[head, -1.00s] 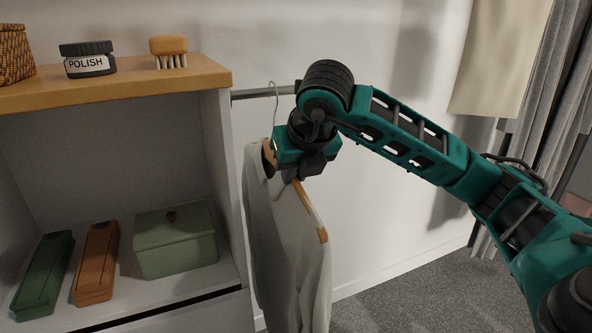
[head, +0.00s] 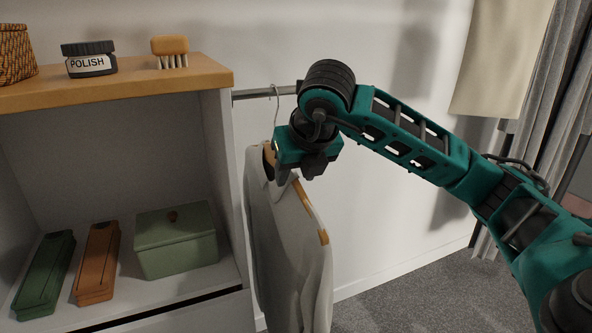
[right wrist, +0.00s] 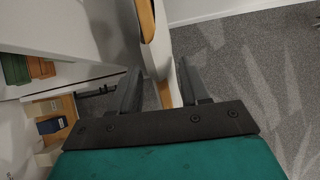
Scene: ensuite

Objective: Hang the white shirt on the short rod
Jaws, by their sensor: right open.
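The white shirt (head: 288,235) hangs on a wooden hanger (head: 311,209) beside the shelf unit. The hanger's metal hook (head: 276,112) reaches up to the short rod (head: 262,93) and appears to be over it. My right gripper (head: 298,172) is open at the top of the hanger, just below the hook, and covers part of the hanger's neck. In the right wrist view, the hanger's wood (right wrist: 147,20) shows between and beyond the two spread fingers (right wrist: 158,85). My left gripper is not in view.
The shelf unit (head: 215,80) stands close at the left. A polish jar (head: 89,60), a brush (head: 170,50) and a basket (head: 16,55) are on its top. A green box (head: 176,242) and two narrow cases are inside. A cream cloth (head: 497,60) hangs at right. Carpet is clear below.

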